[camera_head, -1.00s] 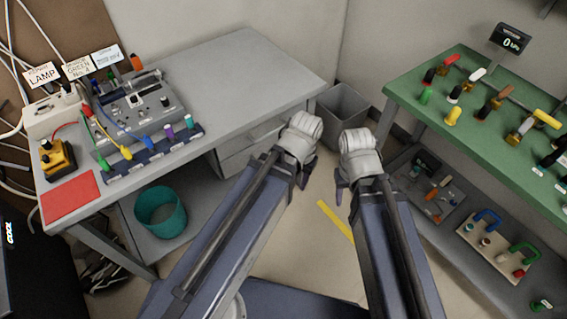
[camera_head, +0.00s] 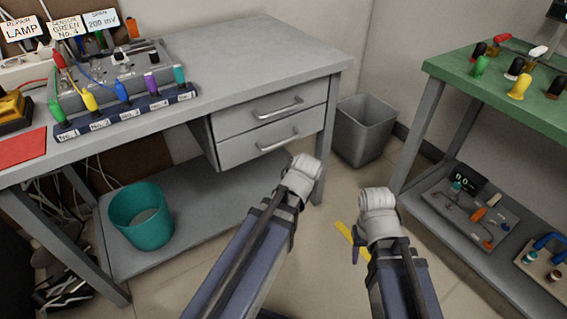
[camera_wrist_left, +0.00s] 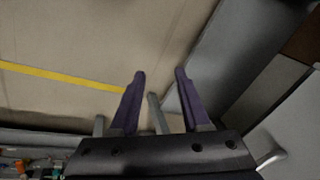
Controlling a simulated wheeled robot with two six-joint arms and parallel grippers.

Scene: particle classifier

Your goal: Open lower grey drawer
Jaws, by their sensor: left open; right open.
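The lower grey drawer (camera_head: 238,152) is under the grey workbench, below a matching upper drawer (camera_head: 240,120). Both look shut, each with a bar handle; the lower handle (camera_head: 278,141) is unobstructed. My left gripper's wrist is just in front of and below the lower drawer's right part, apart from the handle in the picture; its fingers are hidden there. In the left wrist view my left gripper (camera_wrist_left: 160,77) is open and empty. My right gripper (camera_head: 357,248) is over the floor to the right, pointing down, open, with only part of a finger showing.
The workbench leg (camera_head: 322,140) stands right beside the drawers. A grey bin (camera_head: 364,132) is between the bench and the green-topped table (camera_head: 500,88). A teal bin (camera_head: 141,216) sits on the bench's lower shelf (camera_head: 190,205). A yellow floor strip (camera_head: 345,233) lies near my right gripper.

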